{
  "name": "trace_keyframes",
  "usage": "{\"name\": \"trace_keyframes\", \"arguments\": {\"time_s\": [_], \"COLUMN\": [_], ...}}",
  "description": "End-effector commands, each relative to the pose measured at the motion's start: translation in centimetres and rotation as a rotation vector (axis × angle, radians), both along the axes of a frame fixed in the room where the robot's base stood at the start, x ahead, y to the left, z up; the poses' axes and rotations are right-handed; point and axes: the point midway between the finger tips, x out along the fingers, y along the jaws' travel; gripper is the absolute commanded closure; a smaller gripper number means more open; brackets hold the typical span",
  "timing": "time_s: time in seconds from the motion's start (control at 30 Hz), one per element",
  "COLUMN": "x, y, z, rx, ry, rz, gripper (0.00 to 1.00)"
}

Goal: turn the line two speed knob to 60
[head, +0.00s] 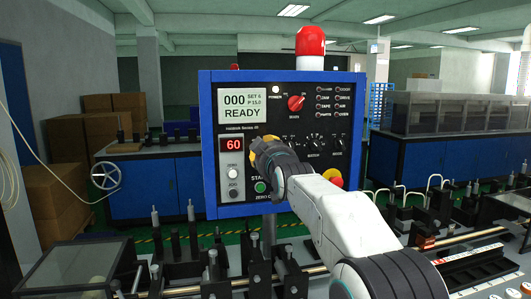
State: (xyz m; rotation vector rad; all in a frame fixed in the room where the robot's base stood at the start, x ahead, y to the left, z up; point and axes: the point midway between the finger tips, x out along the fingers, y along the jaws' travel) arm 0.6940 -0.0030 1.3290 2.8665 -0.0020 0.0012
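The control panel (355,82) has a blue frame and a dark face. Its red digital display (232,144) reads 60, and the pale screen (242,107) above reads "000 READY". A red rotary knob (296,103) sits at the upper middle. Small black knobs (313,143) form a row below it. My gripper (262,150) is at the panel's middle, just right of the red display, seen from behind. It hides part of the panel. Its fingertips, any contact and any knob behind it are hidden. The labels are too small to tell which knob is line two speed.
A red beacon (310,42) tops the panel. A red and yellow button (333,177) is partly behind my arm. A green button (260,187) is below my gripper. Rods and clamps (215,272) stand in front. A blue bench with a handwheel (106,176) is at left.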

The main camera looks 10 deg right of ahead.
Motion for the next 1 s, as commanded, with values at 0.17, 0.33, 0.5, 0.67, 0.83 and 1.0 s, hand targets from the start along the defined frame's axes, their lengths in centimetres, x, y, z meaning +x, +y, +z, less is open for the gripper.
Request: {"name": "trace_keyframes", "arguments": {"time_s": [0.17, 0.33, 0.5, 0.67, 0.83, 1.0], "x": [0.12, 0.11, 0.1, 0.07, 0.03, 0.01], "y": [0.29, 0.3, 0.31, 0.25, 0.13, 0.08], "z": [-0.4, -0.36, -0.33, -0.22, -0.08, -0.02], "rx": [0.015, 0.016, 0.015, 0.015, 0.015, 0.015], "ry": [0.009, 0.008, 0.007, 0.004, 0.002, 0.0], "rz": [0.005, 0.005, 0.005, 0.004, 0.003, 0.001], "gripper": [1.0, 1.0, 0.74, 0.6, 0.47, 0.47]}}
